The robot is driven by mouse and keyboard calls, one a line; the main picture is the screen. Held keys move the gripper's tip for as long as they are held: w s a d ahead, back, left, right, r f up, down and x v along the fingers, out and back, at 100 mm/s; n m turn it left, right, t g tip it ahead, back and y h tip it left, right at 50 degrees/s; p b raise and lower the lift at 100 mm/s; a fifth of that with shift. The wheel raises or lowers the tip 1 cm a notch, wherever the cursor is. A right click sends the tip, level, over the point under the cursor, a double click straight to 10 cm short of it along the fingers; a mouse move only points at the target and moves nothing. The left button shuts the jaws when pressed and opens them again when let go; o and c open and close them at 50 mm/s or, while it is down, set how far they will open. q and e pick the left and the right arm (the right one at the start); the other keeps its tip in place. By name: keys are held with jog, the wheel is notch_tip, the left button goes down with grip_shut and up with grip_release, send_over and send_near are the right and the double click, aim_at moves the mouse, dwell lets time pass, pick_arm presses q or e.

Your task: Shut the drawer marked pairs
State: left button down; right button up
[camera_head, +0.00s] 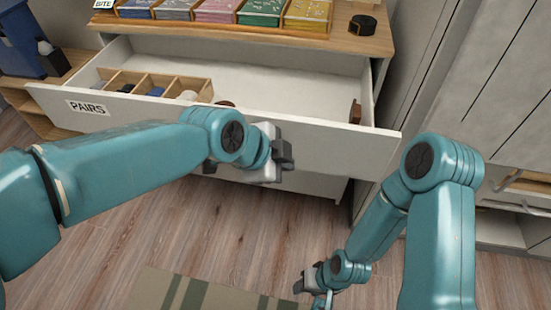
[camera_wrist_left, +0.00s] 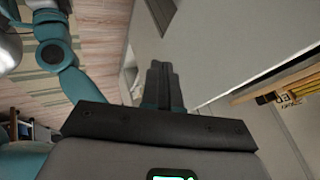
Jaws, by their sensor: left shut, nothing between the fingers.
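The drawer marked PAIRS (camera_head: 335,148) stands pulled out of the white cabinet, with its inside in sight. Its label (camera_head: 88,107) is at the left of its front panel. My left gripper (camera_head: 284,151) is in front of the panel, near its middle. I cannot tell whether it touches the panel. In the left wrist view its fingers (camera_wrist_left: 163,82) are together with nothing between them, beside a pale panel. My right gripper (camera_head: 312,281) hangs low over the floor, away from the drawer. Its fingers are too small to read.
The drawer holds a wooden divider (camera_head: 150,82) with small items and a brown object (camera_head: 355,112). The cabinet top (camera_head: 240,30) carries several coloured boxes and a dark round object (camera_head: 362,25). A blue bin (camera_head: 18,45) is at left. A striped rug (camera_head: 190,292) lies on the floor.

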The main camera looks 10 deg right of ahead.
aim_at(306, 157)
pick_arm(q)
jog(key=w+d+f, duration=0.1)
jog(key=w+f, duration=0.1)
jog(key=w+d+f, duration=0.1)
jog(key=w+d, duration=0.1)
jog(key=shift+w+d+f+b, duration=0.15)
jog(key=shift+d+f+b, duration=0.1)
jog(key=shift+f+b, duration=0.15)
jog(key=shift+w+d, duration=0.2)
jog(key=shift+w, duration=0.25)
jog(key=shift+r, duration=0.1)
